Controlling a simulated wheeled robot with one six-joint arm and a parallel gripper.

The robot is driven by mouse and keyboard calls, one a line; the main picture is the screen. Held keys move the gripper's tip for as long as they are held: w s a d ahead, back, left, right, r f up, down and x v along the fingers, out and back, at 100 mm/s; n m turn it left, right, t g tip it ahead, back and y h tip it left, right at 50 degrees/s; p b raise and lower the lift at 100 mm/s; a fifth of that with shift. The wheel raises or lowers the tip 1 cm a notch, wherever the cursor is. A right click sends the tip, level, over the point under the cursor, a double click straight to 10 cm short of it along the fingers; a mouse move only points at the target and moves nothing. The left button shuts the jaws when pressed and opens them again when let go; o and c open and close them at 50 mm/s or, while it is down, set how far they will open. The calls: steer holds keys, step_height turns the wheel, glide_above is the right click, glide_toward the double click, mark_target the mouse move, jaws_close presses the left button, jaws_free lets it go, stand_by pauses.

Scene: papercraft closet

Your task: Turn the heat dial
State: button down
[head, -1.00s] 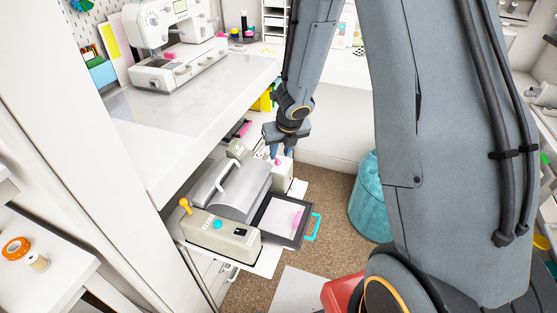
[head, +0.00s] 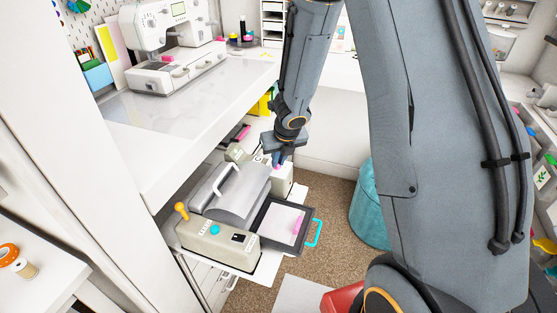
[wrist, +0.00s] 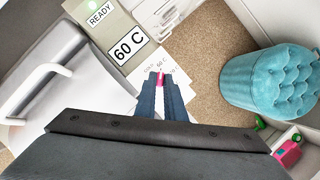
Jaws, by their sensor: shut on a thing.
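The heat dial, a small pink knob (wrist: 160,74), shows between my fingertips in the wrist view. It is at the far end of the beige press, beside a white scale marked with temperatures, of which "60 C" is legible. My gripper (wrist: 161,84) is shut on the dial from above, and its fingers hide part of it. In the head view my gripper (head: 278,159) reaches down to the pink dial (head: 277,167).
The press has a grey lid (head: 233,193) with a white handle, an orange lever (head: 182,210) and a black tray (head: 272,233) pulled out with a white sheet. A white counter (head: 190,120) overhangs on the left. A teal stool (head: 366,210) stands right on the carpet.

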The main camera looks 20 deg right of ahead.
steer(key=shift+m, duration=0.5)
steer(key=m, duration=0.1)
steer(key=m+h, duration=0.1)
steer(key=m+h+p, duration=0.1)
steer(key=m, duration=0.1)
steer(key=shift+a, duration=0.25)
steer(key=m+p, duration=0.1)
steer(key=m, duration=0.1)
steer(key=m+g+h+p, duration=0.1)
steer(key=m, duration=0.2)
steer(key=shift+w+a+g+h, duration=0.15)
steer(key=shift+a+g+h, duration=0.05)
steer(key=shift+g+h, duration=0.1)
steer(key=m, duration=0.2)
steer(key=m+g+h+p, duration=0.1)
steer(key=m, duration=0.2)
steer(key=shift+w+a+f+g, duration=0.1)
steer(key=shift+w+g, duration=0.1)
steer(key=shift+g, duration=0.1)
steer(key=m+g, duration=0.1)
steer(key=m, duration=0.1)
steer(key=m+b, duration=0.1)
steer(key=m, duration=0.1)
steer(key=shift+w+m+g, duration=0.15)
steer(key=shift+m+g, duration=0.25)
steer(key=c, duration=1.8)
jaws_free()
steer(key=shift+c, duration=0.2)
